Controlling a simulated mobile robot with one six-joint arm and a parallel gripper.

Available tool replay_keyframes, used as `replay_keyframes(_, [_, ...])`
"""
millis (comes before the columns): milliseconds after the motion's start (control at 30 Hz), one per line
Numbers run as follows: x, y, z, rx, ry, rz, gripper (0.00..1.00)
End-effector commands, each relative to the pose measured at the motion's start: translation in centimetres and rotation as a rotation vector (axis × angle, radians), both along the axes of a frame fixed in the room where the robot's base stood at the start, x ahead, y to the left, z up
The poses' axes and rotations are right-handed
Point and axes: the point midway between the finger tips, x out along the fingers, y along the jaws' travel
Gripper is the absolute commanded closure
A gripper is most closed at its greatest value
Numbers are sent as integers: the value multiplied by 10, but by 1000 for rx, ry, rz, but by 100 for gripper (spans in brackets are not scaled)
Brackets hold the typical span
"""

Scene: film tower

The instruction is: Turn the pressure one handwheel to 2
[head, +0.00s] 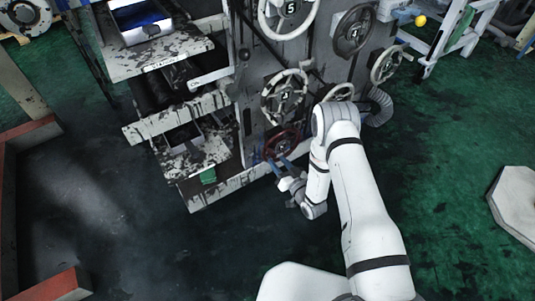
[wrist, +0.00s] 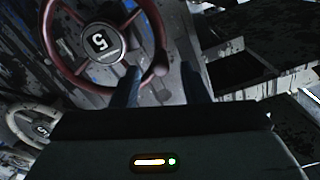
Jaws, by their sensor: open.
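A dark red handwheel (head: 283,143) sits low on the front of the machine; which wheel is pressure one I cannot read. In the wrist view the red handwheel (wrist: 140,20) fills the upper left, with a dark hub (wrist: 103,43) whose white digit looks like a 5. A rounded grip knob (wrist: 160,70) on its rim lies between my fingers in the picture; contact cannot be told. My gripper (head: 278,163) is open in front of this wheel. It also shows in the wrist view (wrist: 160,77), its two dark fingers apart.
Other handwheels are above: a grey one marked 4 (head: 285,97), a white one marked 5 (head: 290,10) and a dark one (head: 354,32). Stained shelves (head: 170,57) stand left of the wheels.

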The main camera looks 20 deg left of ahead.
Motion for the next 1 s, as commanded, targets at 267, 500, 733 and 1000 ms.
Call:
replay_keyframes(267, [28,34,-1,0,-2,1,59])
replay_keyframes(500, [37,43,1,0,1,-1,59])
replay_keyframes(733, [37,43,1,0,1,-2,62])
replay_keyframes(1000, [37,43,1,0,0,-2,84])
